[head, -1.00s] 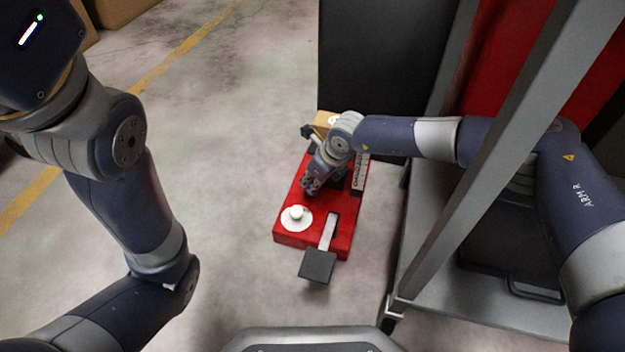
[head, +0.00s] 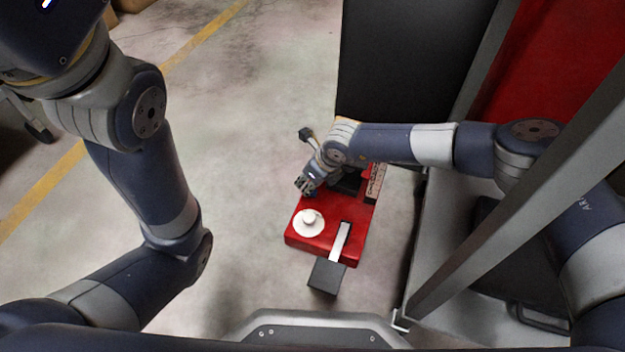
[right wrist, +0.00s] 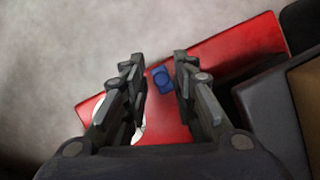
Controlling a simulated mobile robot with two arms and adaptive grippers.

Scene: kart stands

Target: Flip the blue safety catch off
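The red stand (head: 325,218) sits on the floor, with a white round knob (head: 308,222) and a pedal with a black pad (head: 327,276) at its near end. The small blue safety catch (right wrist: 162,79) shows on the red top in the right wrist view, between and just beyond my fingertips. In the head view it is hidden by my right gripper (head: 304,186), which is over the stand's left edge. That gripper (right wrist: 158,62) is open and empty, its fingers on either side of the catch in the picture. Contact cannot be told. My left gripper is not in view.
A dark upright panel (head: 415,60) stands behind the red stand. A grey metal frame post (head: 500,180) and platform are to the right. Bare concrete floor (head: 240,150) is free to the left, with a yellow line (head: 200,40) further off.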

